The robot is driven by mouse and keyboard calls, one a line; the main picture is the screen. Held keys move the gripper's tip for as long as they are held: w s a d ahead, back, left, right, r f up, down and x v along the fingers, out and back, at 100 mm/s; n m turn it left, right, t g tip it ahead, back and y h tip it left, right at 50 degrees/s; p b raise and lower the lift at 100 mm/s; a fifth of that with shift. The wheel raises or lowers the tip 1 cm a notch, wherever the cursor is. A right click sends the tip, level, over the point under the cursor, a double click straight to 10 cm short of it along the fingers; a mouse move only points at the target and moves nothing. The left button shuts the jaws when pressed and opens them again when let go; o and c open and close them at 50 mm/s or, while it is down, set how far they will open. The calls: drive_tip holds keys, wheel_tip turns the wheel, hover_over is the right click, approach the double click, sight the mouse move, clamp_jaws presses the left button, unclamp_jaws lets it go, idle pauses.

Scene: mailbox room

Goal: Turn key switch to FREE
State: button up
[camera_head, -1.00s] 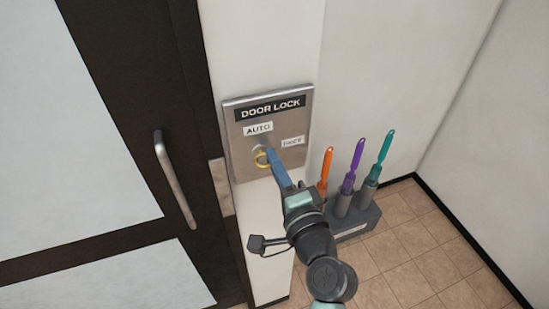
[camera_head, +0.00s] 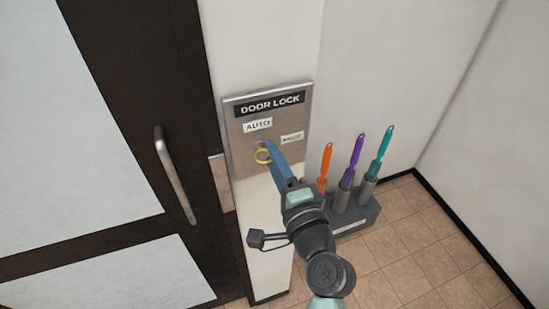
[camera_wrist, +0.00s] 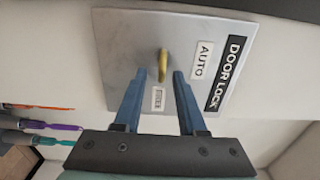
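The door lock plate (camera_head: 240,158) is a metal panel on the wall with a black DOOR LOCK sign, an AUTO label (camera_head: 257,125) and a smaller label (camera_head: 292,138), which reads as FREE in the wrist view (camera_wrist: 158,98). A yellow key (camera_head: 262,156) sits in the switch below AUTO. In the wrist view the key (camera_wrist: 163,64) shows edge-on. My gripper (camera_wrist: 159,76) is open, its two blue fingers apart, with the key in line with the gap between their tips. I cannot tell whether a finger touches it. The fingers (camera_head: 269,146) partly cover the switch in the head view.
A dark-framed door with a metal handle (camera_head: 175,175) is left of the plate. A grey rack (camera_head: 352,220) with orange, purple and teal handled tools stands on the tiled floor at right, close behind my arm. The floor farther right is clear.

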drive_tip(key=b+v, duration=0.4)
drive_tip(key=v, duration=0.9)
drive_tip(key=shift+w+r, duration=0.1)
